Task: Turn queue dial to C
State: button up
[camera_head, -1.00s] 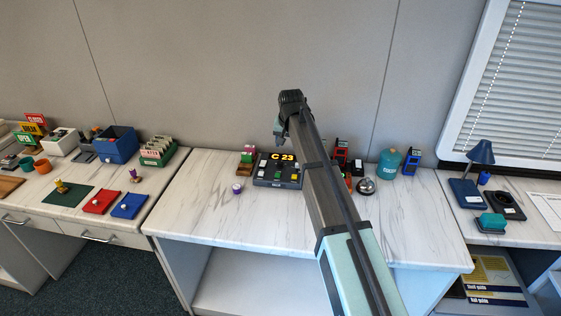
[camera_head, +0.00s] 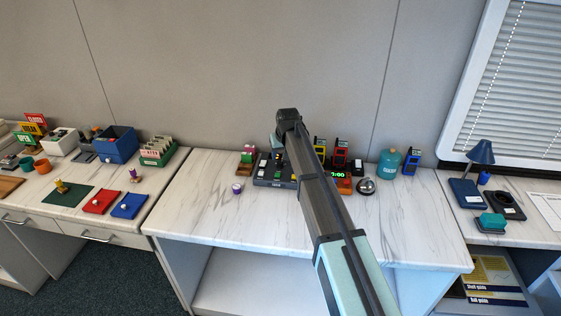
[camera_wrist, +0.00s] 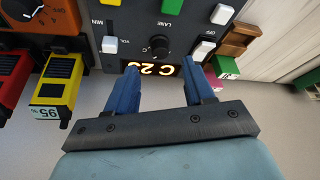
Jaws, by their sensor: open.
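The dark queue console (camera_head: 267,183) stands on the middle counter, partly hidden by my arm in the head view. In the wrist view, seen upside down, its panel (camera_wrist: 190,20) carries a small black round dial (camera_wrist: 158,46) by the lit display (camera_wrist: 150,70). The display reads C and a number, partly cut off. The dial's pointer is too small to read. My gripper (camera_wrist: 160,72) has its two blue fingers apart, with the display and dial showing between and just beyond the tips. Nothing is between the fingers, and they appear clear of the dial.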

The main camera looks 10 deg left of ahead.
aim_at(280, 162)
jog(key=shift+x, duration=2.8)
jog(key=shift+c, duration=0.2)
grip_shut()
jog(key=shift+n+y, duration=0.3)
jog(key=shift+n, duration=0.2)
jog(key=shift+o, duration=0.2)
grip_release()
jog(key=shift+r, duration=0.1)
